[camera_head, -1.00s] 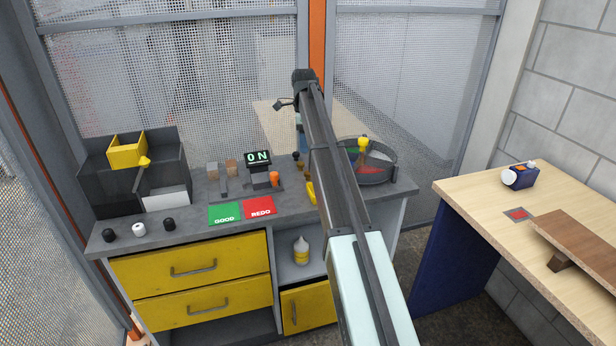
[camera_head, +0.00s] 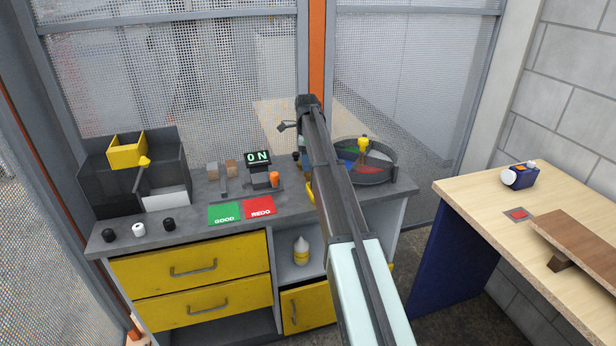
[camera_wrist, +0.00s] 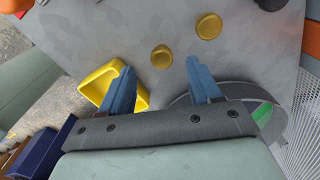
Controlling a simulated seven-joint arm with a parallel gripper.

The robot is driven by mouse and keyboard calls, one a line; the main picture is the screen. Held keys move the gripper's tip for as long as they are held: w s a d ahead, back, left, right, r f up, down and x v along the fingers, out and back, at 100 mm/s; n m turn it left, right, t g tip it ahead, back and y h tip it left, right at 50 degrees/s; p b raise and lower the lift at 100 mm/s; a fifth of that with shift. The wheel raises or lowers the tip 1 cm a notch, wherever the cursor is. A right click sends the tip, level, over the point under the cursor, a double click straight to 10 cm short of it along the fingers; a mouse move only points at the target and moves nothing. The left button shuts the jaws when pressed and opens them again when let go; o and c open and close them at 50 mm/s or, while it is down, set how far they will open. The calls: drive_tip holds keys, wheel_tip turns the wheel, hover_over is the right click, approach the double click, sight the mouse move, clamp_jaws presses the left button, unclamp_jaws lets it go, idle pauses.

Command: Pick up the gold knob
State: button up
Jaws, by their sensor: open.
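In the wrist view, two round gold knobs show on the grey bench top. The smaller gold knob (camera_wrist: 161,57) lies between and just ahead of my fingertips, apart from both. The larger gold knob (camera_wrist: 209,26) is farther up and to the right. My gripper (camera_wrist: 158,64) is open and empty, with its two blue fingers pointing toward the bench.
A yellow open tray (camera_wrist: 101,80) sits close by the left finger. A grey round tray (camera_head: 376,177) is right of my arm; its rim (camera_wrist: 268,94) is near the right finger. An orange knob (camera_head: 274,179) stands beside the ON display (camera_head: 257,157).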

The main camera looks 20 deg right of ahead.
sight(308, 176)
drive_tip(key=shift+f, duration=2.3)
drive_tip(key=c, duration=1.1)
drive_tip(key=shift+c, duration=0.2)
drive_tip(key=shift+r, duration=0.15)
